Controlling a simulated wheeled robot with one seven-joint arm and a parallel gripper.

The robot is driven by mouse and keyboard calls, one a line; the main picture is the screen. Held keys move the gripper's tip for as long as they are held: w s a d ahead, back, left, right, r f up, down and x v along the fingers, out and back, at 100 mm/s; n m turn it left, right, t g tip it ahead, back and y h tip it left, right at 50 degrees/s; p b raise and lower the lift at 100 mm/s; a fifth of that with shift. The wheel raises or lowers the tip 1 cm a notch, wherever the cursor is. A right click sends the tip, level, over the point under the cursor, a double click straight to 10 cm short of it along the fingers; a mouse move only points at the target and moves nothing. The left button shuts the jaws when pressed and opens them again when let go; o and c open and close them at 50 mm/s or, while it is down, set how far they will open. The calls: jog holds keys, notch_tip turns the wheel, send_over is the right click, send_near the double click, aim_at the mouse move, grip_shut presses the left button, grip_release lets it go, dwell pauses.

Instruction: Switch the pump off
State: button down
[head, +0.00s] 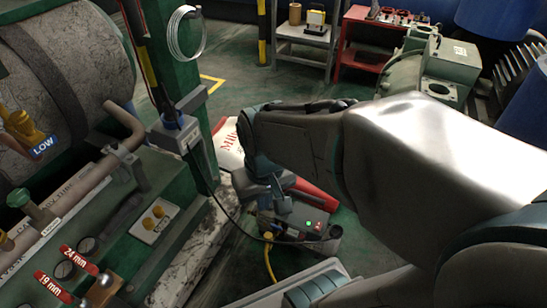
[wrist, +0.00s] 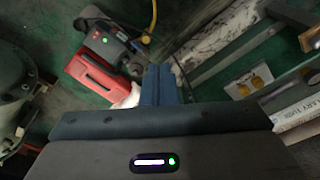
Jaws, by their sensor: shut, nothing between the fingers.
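The pump, a dark grey unit (head: 325,243), stands low on the floor in the head view, just below my gripper in the picture. A green light and a red light show on its top. In the wrist view the pump (wrist: 103,44) is at the upper left with its green light lit; its switch is too small to make out. My gripper (head: 285,207) is shut and empty, pointing down. Its blue-grey fingers (wrist: 159,72) lie together in the wrist view, to the right of the pump. I see no contact with the pump, but the height gap is unclear.
A red case (wrist: 97,76) lies beside the pump. A yellow hose (head: 270,262) and a black cable run near the pump. A green frame post (head: 185,80) and a panel with gauges and valves (head: 85,250) stand left. Open green floor lies behind.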

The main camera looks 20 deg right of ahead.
jog(key=shift+d, duration=0.15)
jog(key=w+d+f+n+g+h+p, duration=0.1)
jog(key=w+d+f+n+p, duration=0.25)
jog(key=d+n, duration=0.3)
jog(key=w+d+f+n+g+h+p, duration=0.1)
jog(key=w+d+f+n+g+p, duration=0.15)
jog(key=w+d+n, duration=0.45)
jog(key=s+d+f+n+y+p, duration=0.1)
jog(key=d+f+n+p, duration=0.1)
jog(key=d+f+n, duration=0.3)
jog(key=d+f+n+t+y+p, duration=0.1)
jog(key=d+f+n, duration=0.5)
jog(key=f, duration=0.6)
jog(key=shift+s+n+y+p, duration=0.35)
jog(key=shift+n+y+p, duration=0.25)
jog(key=shift+n, duration=0.25)
jog(key=shift+f, duration=0.2)
